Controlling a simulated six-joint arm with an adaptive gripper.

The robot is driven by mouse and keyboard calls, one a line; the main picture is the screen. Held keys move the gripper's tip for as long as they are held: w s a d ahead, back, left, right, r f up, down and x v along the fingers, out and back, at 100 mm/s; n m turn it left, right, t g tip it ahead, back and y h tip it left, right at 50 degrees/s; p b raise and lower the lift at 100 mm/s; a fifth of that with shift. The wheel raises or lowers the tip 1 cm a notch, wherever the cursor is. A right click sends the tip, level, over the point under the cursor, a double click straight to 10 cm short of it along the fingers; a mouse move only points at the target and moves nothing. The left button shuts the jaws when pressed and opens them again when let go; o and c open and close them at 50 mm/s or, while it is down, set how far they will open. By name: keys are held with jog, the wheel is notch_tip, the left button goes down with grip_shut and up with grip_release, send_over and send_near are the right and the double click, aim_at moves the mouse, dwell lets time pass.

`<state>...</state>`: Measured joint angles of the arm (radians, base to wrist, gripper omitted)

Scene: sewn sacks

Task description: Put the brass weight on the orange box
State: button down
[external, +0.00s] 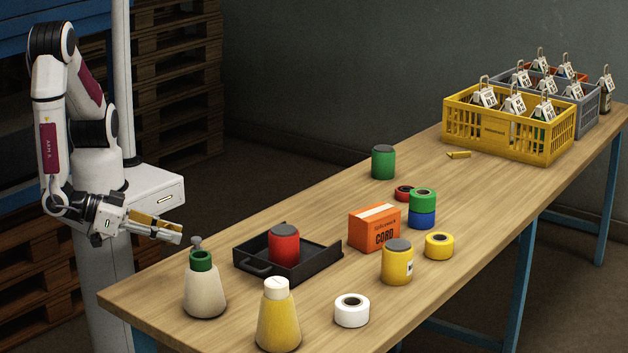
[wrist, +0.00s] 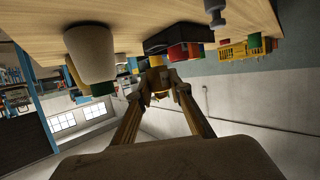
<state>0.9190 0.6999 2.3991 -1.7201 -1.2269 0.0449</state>
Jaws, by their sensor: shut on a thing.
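My gripper (external: 172,235) is off the table's near left end, left of the cream bottle. In the wrist view its fingers (wrist: 158,88) are shut on a small yellow-brown piece with a knob (wrist: 157,74), which looks like the brass weight. The weight is not clear in the external view. The orange box (external: 375,230), marked CORD, stands on the table beyond the black tray, well to the right of my gripper. Its pale top looks clear.
A cream bottle (external: 205,290) and a black tray (external: 325,258) holding a red can (external: 284,245) stand between gripper and box. A grey knobbed weight shows in the wrist view (wrist: 214,14). A yellow can (external: 397,264) and tape rolls surround the box; crates (external: 490,130) stand farther back.

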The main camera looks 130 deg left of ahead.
jog(key=w+a+r+n+g+y, duration=0.15)
jog(key=w+a, duration=0.35)
jog(key=a, duration=0.8)
jog(key=w+a+r+n+g+y, duration=0.15)
jog(key=w+a, duration=0.35)
jog(key=a, duration=0.9)
jog(key=w+a+r+n+g, duration=0.15)
jog(key=w+a, duration=0.35)
jog(key=a, duration=0.8)
notch_tip(320, 180, up, 4)
jog(key=m+t+h, duration=0.2)
jog(key=m+t, duration=0.2)
send_over(375, 211)
jog(key=shift+r, duration=0.15)
jog(key=shift+f, duration=3.1)
